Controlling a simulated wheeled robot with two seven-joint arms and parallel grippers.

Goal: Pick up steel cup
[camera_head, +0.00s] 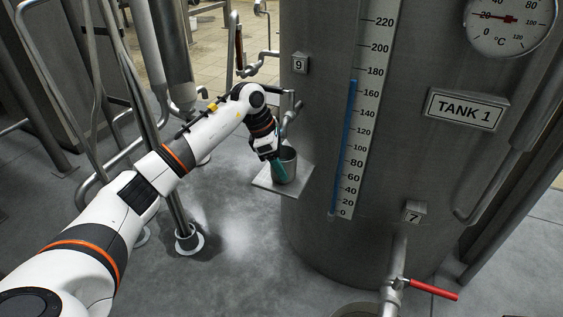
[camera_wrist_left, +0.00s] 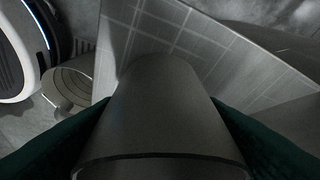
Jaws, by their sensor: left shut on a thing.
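The steel cup (camera_head: 286,163) is a small grey metal cup, upright over a small square shelf (camera_head: 268,185) on the side of the tank. My left gripper (camera_head: 276,167) is at the cup's left side in the head view and is shut on it. In the left wrist view the cup (camera_wrist_left: 158,115) fills the middle, with the green fingers (camera_wrist_left: 160,130) on both sides of it. The shelf (camera_wrist_left: 205,45) shows behind the cup there. I cannot tell whether the cup touches the shelf. My right gripper is not in view.
The big steel tank (camera_head: 320,120) with its level scale stands right beside the cup. A small pipe (camera_head: 293,108) sticks out above the cup. A red-handled valve (camera_head: 433,289) is at the lower right. Pipes and posts stand behind my left arm.

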